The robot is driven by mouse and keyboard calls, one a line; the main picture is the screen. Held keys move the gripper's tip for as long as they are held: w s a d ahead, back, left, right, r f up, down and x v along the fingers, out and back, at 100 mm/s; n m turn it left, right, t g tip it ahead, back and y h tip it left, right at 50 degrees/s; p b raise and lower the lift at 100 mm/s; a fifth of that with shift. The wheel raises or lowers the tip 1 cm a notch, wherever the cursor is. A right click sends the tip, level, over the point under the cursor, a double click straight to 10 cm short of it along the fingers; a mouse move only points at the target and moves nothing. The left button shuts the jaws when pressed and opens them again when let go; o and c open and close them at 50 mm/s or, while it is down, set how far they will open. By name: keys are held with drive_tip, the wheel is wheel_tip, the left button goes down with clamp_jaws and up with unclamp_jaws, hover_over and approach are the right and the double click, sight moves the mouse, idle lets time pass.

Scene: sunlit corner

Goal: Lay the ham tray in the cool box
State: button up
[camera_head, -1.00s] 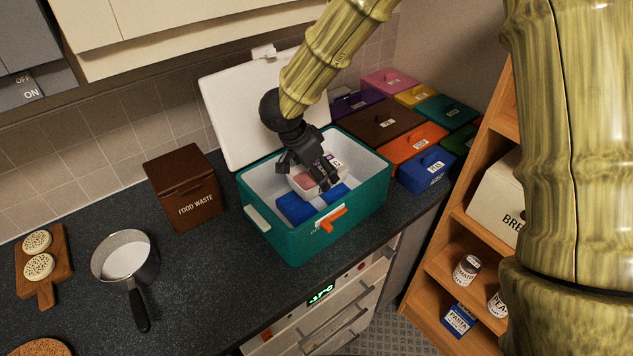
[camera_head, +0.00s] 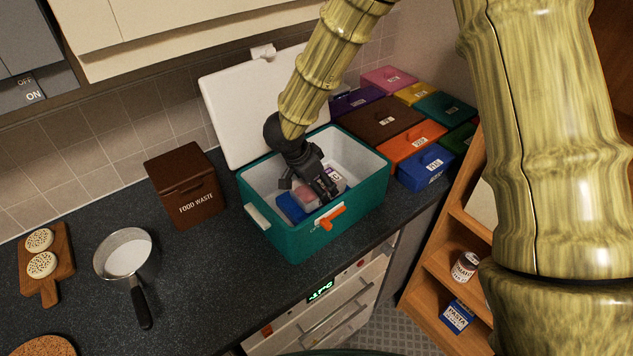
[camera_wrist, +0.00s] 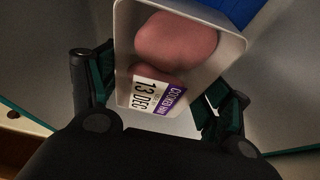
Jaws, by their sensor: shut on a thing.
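The cool box (camera_head: 330,224) is teal with a light inside, and its white lid (camera_head: 245,115) stands open at the back. My gripper (camera_head: 331,194) reaches down inside the box. It is shut on the ham tray (camera_head: 305,197), a pale tray with pink ham. In the wrist view the ham tray (camera_wrist: 125,60) sits between the two fingers (camera_wrist: 150,100), and its label reads "cooked ham" and "13 Dec". A blue block (camera_head: 290,207) lies in the box at the left, partly hidden by the tray. Whether the tray touches the box floor cannot be told.
A brown food waste bin (camera_head: 184,186) stands left of the box. A pan (camera_head: 125,258) and a board with round crackers (camera_head: 45,265) are further left. Several coloured lidded boxes (camera_head: 412,140) crowd the right. A wooden shelf (camera_head: 440,262) stands at the front right.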

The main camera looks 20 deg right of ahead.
drive_tip(key=shift+f, duration=0.1)
drive_tip(key=o, duration=1.3)
drive_tip(key=shift+r, duration=0.5)
drive_tip(key=b+v, duration=0.2)
drive_tip(key=v, duration=0.9)
drive_tip(key=shift+r, duration=0.35)
drive_tip(key=shift+s+a, duration=0.1)
drive_tip(key=shift+a, duration=0.05)
